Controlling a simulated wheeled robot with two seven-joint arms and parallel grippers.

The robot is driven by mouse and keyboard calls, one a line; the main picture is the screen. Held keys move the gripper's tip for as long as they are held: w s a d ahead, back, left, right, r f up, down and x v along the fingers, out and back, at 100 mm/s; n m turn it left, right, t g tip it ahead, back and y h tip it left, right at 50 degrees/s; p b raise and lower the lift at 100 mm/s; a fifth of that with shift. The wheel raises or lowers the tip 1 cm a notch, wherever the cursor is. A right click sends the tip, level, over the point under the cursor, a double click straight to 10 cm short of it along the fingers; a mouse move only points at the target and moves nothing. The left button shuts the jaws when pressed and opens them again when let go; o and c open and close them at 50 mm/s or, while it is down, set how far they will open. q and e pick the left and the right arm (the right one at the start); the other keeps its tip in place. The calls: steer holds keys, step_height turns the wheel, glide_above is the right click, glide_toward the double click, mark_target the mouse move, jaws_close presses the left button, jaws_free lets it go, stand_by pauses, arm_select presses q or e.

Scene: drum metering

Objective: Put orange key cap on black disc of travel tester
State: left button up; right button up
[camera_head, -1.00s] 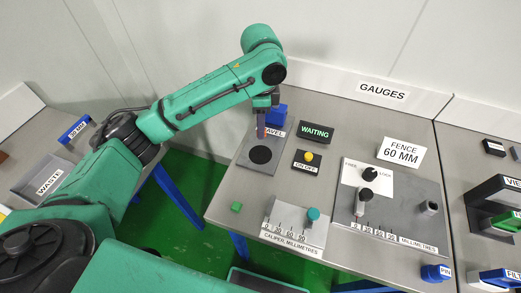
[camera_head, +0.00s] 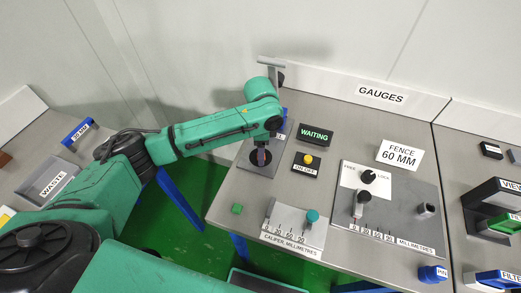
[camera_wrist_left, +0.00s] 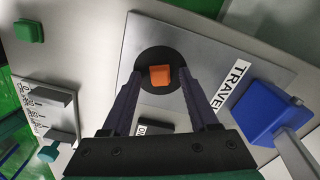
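The orange key cap (camera_wrist_left: 160,75) shows in the left wrist view against the black disc (camera_wrist_left: 146,60) of the travel tester, near the disc's middle, and appears to rest on it. My left gripper (camera_wrist_left: 162,72) is open, one finger on each side of the cap, with dark gaps between cap and fingers. In the head view my left gripper (camera_head: 262,157) points down over the black disc (camera_head: 254,155) and hides most of it; I cannot make out the cap there. The tester's blue block (camera_wrist_left: 270,112) stands beside the disc. My right gripper is not in view.
A small green block (camera_head: 237,208) lies at the table's left edge. The caliper gauge (camera_head: 293,228), the on/off button (camera_head: 308,159) and the WAITING sign (camera_head: 315,135) stand right of the tester. A fence gauge plate (camera_head: 398,190) is farther right.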

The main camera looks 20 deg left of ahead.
arm_select(q)
steer(key=shift+r, duration=0.35)
step_height(320, 180, up, 12)
steer(key=b, duration=0.1)
steer(key=shift+f+b, duration=0.25)
steer(key=shift+b, duration=0.05)
